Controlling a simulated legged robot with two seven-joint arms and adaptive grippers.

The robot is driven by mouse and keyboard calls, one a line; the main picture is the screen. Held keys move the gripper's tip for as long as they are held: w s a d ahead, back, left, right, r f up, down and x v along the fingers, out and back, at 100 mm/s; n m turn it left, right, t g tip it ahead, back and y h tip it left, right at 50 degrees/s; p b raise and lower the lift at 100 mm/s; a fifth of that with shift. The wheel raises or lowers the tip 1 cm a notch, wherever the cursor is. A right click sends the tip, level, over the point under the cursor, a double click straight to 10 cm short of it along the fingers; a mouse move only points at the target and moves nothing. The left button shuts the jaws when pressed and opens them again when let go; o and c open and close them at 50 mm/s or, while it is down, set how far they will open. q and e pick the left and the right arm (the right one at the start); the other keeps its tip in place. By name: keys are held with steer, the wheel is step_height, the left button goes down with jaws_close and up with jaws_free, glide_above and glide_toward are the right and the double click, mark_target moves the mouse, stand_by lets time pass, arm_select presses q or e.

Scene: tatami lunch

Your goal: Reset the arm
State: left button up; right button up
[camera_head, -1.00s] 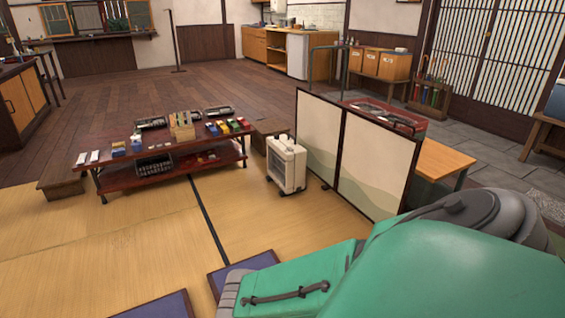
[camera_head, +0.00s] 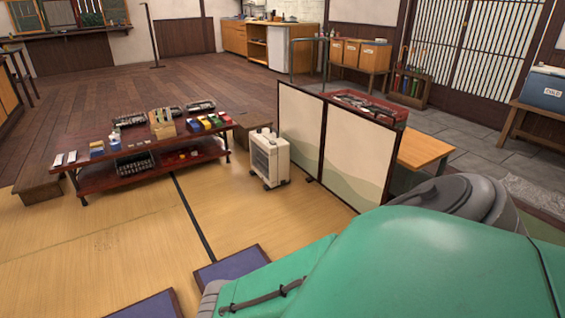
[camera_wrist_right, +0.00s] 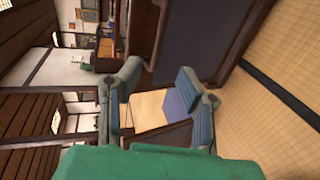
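My right arm, in a green sleeve (camera_head: 400,262) with a grey joint (camera_head: 450,200), fills the lower right of the head view. Its gripper is not visible there. In the right wrist view my right gripper (camera_wrist_right: 158,76) has its two grey-blue fingers spread apart. Nothing is between the fingers; the room shows through the gap, tilted sideways. My left arm and gripper are not in view.
A low dark red table (camera_head: 130,163) with small items stands on the tatami (camera_head: 90,250). A white heater (camera_head: 269,160) and a folding screen (camera_head: 340,150) stand ahead of my arm. Blue cushions (camera_head: 232,265) lie near it. Open tatami is at left.

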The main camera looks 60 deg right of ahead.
steer(key=shift+w+r, duration=0.1)
steer(key=s+a+r+m+g+y+p, duration=0.2)
steer(key=a+r+m+g+p, duration=0.3)
steer(key=a+r, duration=0.3)
steer(key=s+a+r+m+g+y+p, duration=0.3)
steer(key=a+r, duration=0.6)
steer(key=r, duration=0.7)
steer(key=m+g+y+p, duration=0.2)
steer(key=m+g+p, duration=0.1)
steer(key=g, duration=0.1)
steer(key=shift+s+a+r+m, duration=0.15)
steer(key=shift+a+r+m, duration=0.05)
steer(key=shift+m, duration=0.1)
steer(key=shift+d, duration=0.1)
